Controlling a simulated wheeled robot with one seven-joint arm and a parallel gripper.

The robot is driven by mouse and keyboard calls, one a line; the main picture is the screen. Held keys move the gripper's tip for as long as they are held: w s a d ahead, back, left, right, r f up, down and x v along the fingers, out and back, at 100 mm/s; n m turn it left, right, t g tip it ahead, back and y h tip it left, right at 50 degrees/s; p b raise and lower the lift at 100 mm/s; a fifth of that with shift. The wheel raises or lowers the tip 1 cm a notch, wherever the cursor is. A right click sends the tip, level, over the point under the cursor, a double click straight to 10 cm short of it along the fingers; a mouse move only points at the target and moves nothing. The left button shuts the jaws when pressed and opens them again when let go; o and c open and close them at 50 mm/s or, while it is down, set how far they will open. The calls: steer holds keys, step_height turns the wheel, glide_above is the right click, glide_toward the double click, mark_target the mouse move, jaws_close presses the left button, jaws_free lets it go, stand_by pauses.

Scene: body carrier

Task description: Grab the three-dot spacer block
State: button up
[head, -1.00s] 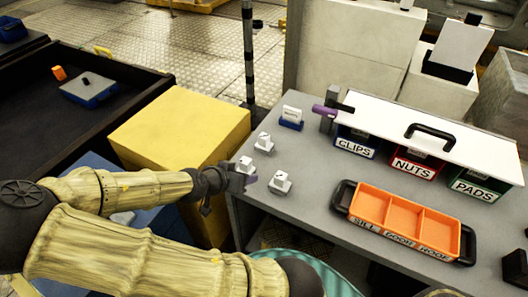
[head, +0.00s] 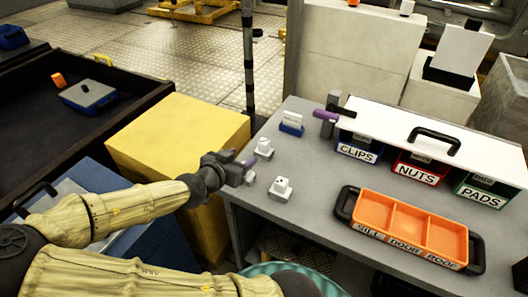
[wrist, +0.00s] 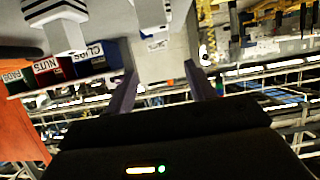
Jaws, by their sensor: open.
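Small pale spacer blocks stand on the grey bench. One block (head: 282,188) stands near the front edge with dark marks on top. Another block (head: 264,148) stands farther back. A third block (head: 249,177) is largely hidden behind my gripper (head: 251,170). The marks are too small to count, so I cannot tell which block has three dots. My gripper is open, with purple fingers, at the bench's left edge beside the third block. In the wrist view, the fingers (wrist: 160,90) are apart with nothing held between them. A striped pale block (wrist: 62,28) shows at top left.
An orange divided tray (head: 412,228) with black handles lies to the right on the bench. Behind it are bins labelled CLIPS, NUTS and PADS under a white lid (head: 440,140). A blue-based card holder (head: 291,125) stands at the back left. A yellow box (head: 175,135) stands left of the bench.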

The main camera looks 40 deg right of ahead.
steer(key=b, duration=0.2)
glide_toward(262, 144)
steer(key=shift+x, duration=2.05)
steer(key=shift+s+d+r, duration=0.15)
steer(key=shift+r, duration=0.05)
steer(key=shift+w+f+x, duration=0.1)
steer(key=shift+f+x, duration=0.05)
steer(key=shift+x, duration=1.2)
steer(key=shift+w+f+x, duration=0.1)
steer(key=shift+x, duration=1.2)
steer(key=shift+a, duration=0.25)
steer(key=shift+c, duration=0.2)
steer(key=c, duration=1.1)
